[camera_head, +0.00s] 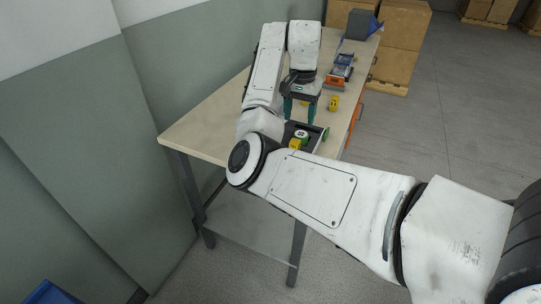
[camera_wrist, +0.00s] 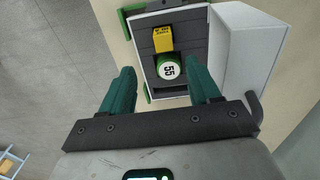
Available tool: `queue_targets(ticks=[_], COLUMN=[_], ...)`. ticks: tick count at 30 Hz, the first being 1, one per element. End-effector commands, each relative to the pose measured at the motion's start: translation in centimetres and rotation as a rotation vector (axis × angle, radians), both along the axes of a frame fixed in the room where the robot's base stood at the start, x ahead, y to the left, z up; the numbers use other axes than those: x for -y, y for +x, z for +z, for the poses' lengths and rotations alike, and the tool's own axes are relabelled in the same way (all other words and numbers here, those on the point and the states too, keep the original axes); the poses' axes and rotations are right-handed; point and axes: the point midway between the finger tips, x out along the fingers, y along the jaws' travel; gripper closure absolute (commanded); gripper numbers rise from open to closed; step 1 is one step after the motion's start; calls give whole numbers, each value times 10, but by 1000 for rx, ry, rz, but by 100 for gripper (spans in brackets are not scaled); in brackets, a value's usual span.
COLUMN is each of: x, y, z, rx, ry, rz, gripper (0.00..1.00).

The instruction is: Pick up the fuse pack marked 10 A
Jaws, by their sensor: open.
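No 10 A mark is readable in either view. A small yellow pack with dark print (camera_wrist: 163,39) lies in a dark tray (camera_wrist: 144,62) in the wrist view, beside a round white-faced, green-rimmed piece marked 55 (camera_wrist: 169,70). In the head view a yellow pack (camera_head: 295,143) shows in the tray near the round piece (camera_head: 301,134). Another yellow block (camera_head: 333,103) stands on the table outside the tray, its marking too small to read. My gripper (camera_head: 299,119) is open and empty above the tray; its green fingers also show in the wrist view (camera_wrist: 160,68).
The wooden-topped table (camera_head: 205,128) runs along a green-grey wall. A blue and orange device (camera_head: 340,70) and a grey box (camera_head: 361,25) stand farther back. Cardboard boxes (camera_head: 402,25) are beyond. A white panel (camera_wrist: 252,52) borders the tray. The near-left tabletop is clear.

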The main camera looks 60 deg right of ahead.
Motion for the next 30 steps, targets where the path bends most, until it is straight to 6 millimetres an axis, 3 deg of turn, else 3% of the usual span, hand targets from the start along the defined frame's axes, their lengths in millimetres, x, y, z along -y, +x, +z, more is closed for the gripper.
queue_targets(ticks=[30], x=[3], y=[2], z=[-104], rx=[4], ry=[7], rz=[-4], gripper=[38])
